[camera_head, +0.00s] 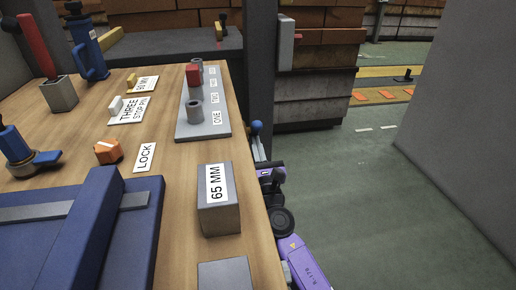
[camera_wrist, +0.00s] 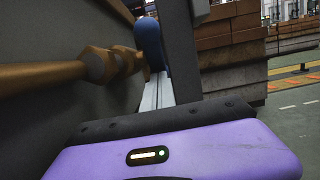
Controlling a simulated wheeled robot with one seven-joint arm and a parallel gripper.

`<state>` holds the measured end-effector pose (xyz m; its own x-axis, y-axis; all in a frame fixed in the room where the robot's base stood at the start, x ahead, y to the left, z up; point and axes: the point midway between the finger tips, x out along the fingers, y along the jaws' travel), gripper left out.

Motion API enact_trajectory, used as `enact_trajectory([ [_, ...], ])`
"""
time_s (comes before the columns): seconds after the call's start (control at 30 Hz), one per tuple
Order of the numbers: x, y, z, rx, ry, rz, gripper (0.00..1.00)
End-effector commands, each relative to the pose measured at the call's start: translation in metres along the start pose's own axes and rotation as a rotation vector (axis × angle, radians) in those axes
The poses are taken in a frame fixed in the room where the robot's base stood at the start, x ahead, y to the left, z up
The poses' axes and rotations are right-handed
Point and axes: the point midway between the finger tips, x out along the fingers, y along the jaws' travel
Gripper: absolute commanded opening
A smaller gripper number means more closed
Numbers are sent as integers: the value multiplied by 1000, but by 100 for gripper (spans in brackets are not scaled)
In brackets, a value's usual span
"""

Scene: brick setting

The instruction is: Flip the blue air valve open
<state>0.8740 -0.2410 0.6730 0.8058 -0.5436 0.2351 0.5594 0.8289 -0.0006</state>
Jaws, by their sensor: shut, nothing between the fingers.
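The blue air valve's rounded handle (camera_wrist: 150,42) stands up at the end of a brass pipe and fitting (camera_wrist: 98,65) in the wrist view. In the head view, a small blue knob (camera_head: 256,127) shows just past the bench's right edge and looks like the same handle. My gripper (camera_wrist: 157,80) is shut and empty, its pale fingers pointing at the handle's lower part. I cannot tell whether they touch it. In the head view my purple wrist is beside the bench edge, and the fingertips are mostly hidden.
The wooden bench (camera_head: 168,200) carries a 65 MM block (camera_head: 219,218) near its right edge, a grey button plate (camera_head: 205,128), an orange LOCK knob (camera_head: 108,150) and a blue vise (camera_head: 85,235). A dark post (camera_head: 260,80) rises behind the handle. Green floor to the right is clear.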

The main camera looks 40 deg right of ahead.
Motion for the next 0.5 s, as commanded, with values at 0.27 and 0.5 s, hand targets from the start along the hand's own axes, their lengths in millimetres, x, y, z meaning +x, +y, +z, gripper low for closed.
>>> enact_trajectory([
  [0.27,11,0,-6,1,2,-1,0],
  [0.5,21,-1,-9,0,2,-1,0],
])
